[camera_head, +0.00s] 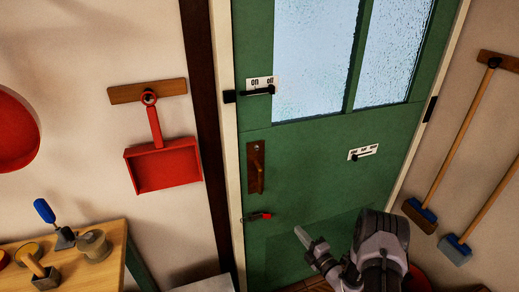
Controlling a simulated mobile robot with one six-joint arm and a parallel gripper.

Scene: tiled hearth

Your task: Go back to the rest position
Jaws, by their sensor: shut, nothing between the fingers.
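My gripper (308,240) is in the lower middle of the head view, in front of the lower part of a green door (320,160). Its fingers are together with nothing between them. The grey arm behind it comes up from the bottom edge.
The door has a brown handle plate (256,167), an on/off switch plate (261,84) and another plate (362,152). A red dustpan (163,166) hangs at left above a wooden table (108,262) with tools. Two brooms (462,130) hang at right.

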